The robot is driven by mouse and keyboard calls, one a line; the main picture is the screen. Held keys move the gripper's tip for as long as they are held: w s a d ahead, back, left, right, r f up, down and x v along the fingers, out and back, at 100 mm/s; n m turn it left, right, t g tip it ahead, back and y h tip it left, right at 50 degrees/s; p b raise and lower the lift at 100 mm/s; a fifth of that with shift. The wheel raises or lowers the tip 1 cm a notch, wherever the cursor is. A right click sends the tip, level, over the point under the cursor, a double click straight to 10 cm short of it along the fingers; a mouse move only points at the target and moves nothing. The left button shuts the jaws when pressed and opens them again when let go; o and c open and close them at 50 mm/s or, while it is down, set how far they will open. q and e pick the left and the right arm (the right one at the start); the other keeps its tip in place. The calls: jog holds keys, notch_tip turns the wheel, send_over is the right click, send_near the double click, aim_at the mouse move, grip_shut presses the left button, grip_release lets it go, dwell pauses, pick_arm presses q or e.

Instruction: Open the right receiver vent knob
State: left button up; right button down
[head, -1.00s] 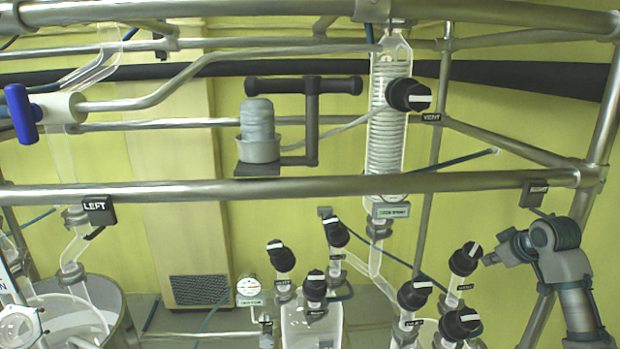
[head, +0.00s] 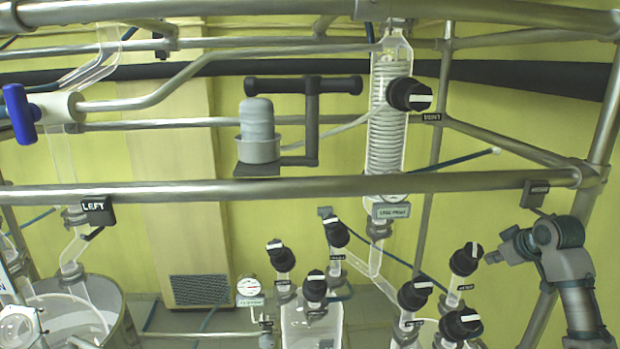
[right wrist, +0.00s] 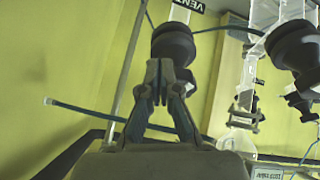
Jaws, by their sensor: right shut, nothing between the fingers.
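The knob nearest my right gripper is black with a white pointer stripe (head: 465,259). It sits on a glass stem at the right, with a small label below it that is too blurred to read. In the right wrist view the black knob (right wrist: 173,45) stands just beyond the fingertips, with a "VENT" label (right wrist: 189,5) above it. My right gripper (head: 488,258) comes from the right, its tip beside the knob. Its fingers (right wrist: 166,68) are shut and empty; I cannot tell whether they touch the knob. My left gripper is not in view.
Several similar black knobs crowd close by, one at lower left (head: 414,294) and one below (head: 460,324). Another vent knob (head: 409,95) is higher, on the coiled glass condenser (head: 386,140). A metal rail (head: 300,187) crosses above the lower knobs.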

jog(key=shift+s, duration=0.1)
jog(key=v, duration=0.5)
jog(key=shift+a+r, duration=0.1)
jog(key=shift+r, duration=0.55)
jog(key=shift+w, duration=0.2)
jog(key=w+a+f, duration=0.2)
jog(key=a+f, duration=0.1)
jog(key=f, duration=0.3)
jog(key=shift+a, duration=0.1)
jog(key=shift+w+r, duration=0.1)
jog(key=shift+r, duration=0.05)
dwell(0.4)
